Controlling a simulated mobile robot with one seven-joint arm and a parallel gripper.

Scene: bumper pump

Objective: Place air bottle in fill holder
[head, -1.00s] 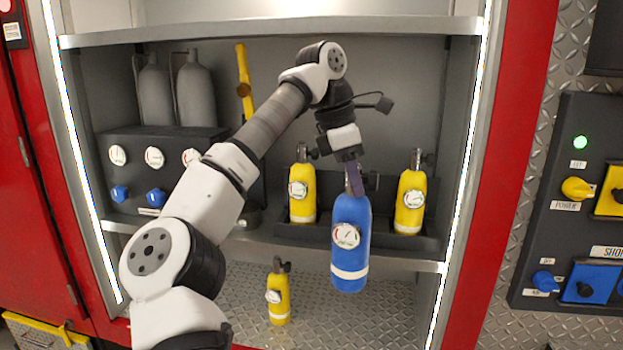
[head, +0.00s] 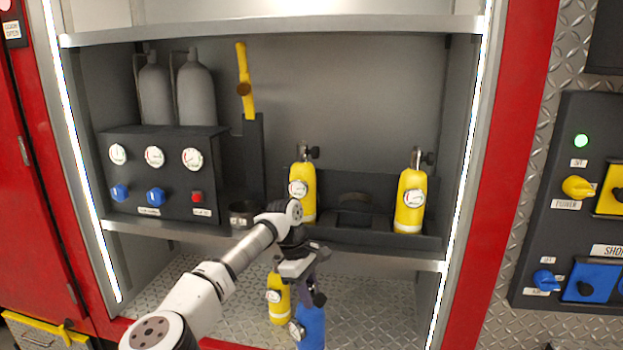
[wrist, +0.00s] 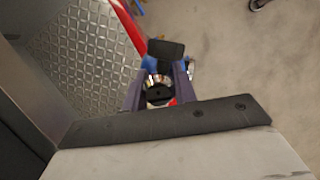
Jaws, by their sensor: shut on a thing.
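My gripper (head: 308,281) is shut on the neck of a blue air bottle (head: 313,325) with a white gauge. The bottle hangs upright at the bottom edge of the head view, in front of the lower compartment, its lower end cut off. In the wrist view, the bottle's valve top (wrist: 157,93) sits between the fingers, with a little blue showing behind it. A dark cup-like holder (head: 243,213), apparently the fill holder, stands on the shelf right of the gauge panel, partly hidden by my arm. The gripper is below and right of it.
Yellow bottles stand in the shelf rack (head: 350,232) at its left (head: 304,195) and right (head: 410,205), with an empty middle slot. Another yellow bottle (head: 278,300) stands on the lower floor beside the blue one. The gauge panel (head: 165,175) and shelf edge (head: 400,262) are obstacles.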

